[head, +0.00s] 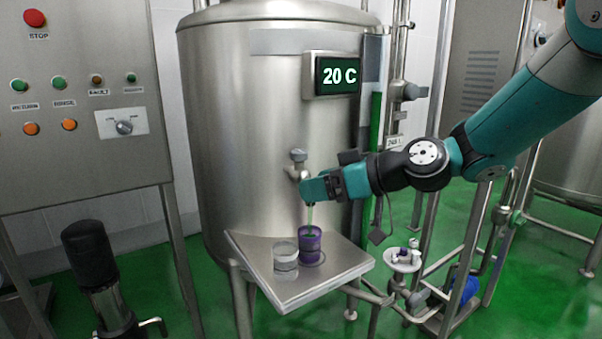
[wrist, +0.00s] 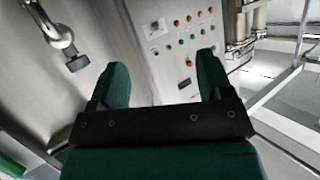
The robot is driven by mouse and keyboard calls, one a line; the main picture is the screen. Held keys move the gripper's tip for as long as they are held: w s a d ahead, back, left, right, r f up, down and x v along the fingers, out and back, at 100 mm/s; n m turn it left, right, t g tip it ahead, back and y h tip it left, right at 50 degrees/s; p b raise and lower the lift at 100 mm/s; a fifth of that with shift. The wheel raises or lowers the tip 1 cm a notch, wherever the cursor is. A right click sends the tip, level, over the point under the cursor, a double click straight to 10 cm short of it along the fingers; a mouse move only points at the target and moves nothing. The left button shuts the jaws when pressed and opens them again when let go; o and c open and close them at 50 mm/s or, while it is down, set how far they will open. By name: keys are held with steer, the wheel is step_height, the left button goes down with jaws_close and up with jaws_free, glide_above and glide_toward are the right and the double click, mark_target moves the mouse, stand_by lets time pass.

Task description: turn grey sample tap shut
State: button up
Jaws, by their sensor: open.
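The grey sample tap (head: 298,157) sticks out from the front of the steel tank, its grey knob on top. My gripper (head: 306,191) is in front of and just below it, hiding the spout. In the wrist view, a bent metal pipe with a dark grey handle (wrist: 78,62) shows at the upper left, outside my fingers. My gripper (wrist: 164,78) is open, with nothing between the fingers. A thin pale green streak, seemingly liquid, runs from below my gripper to the purple cup (head: 310,245).
A clear cup (head: 285,262) stands beside the purple cup on the steel shelf (head: 330,281). The tank display (head: 338,76) reads 20 C. A control panel (head: 80,100) stands at left. A small round stand (head: 403,260) with small pieces is right of the shelf.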

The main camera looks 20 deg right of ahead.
mark_target(306, 156)
steer(key=w+d+f+m+t+h+b, duration=0.1)
steer(key=w+d+f+m+t, duration=0.1)
steer(key=w+d+t, duration=0.7)
steer(key=w+a+g+p, duration=0.1)
steer(key=w+a, duration=0.1)
steer(key=w, duration=0.2)
steer(key=w+a+p, duration=0.2)
steer(key=w, duration=0.2)
steer(key=w+a+g+p, duration=0.1)
steer(key=w+a+p, duration=0.1)
steer(key=w, duration=0.2)
steer(key=shift+w+a+r+g, duration=0.2)
steer(key=shift+a+r+g, duration=0.05)
steer(key=shift+r+g, duration=0.05)
steer(key=shift+w+a+f, duration=0.1)
steer(key=shift+w+a, duration=0.25)
steer(key=shift+w, duration=0.2)
steer(key=c, duration=0.9)
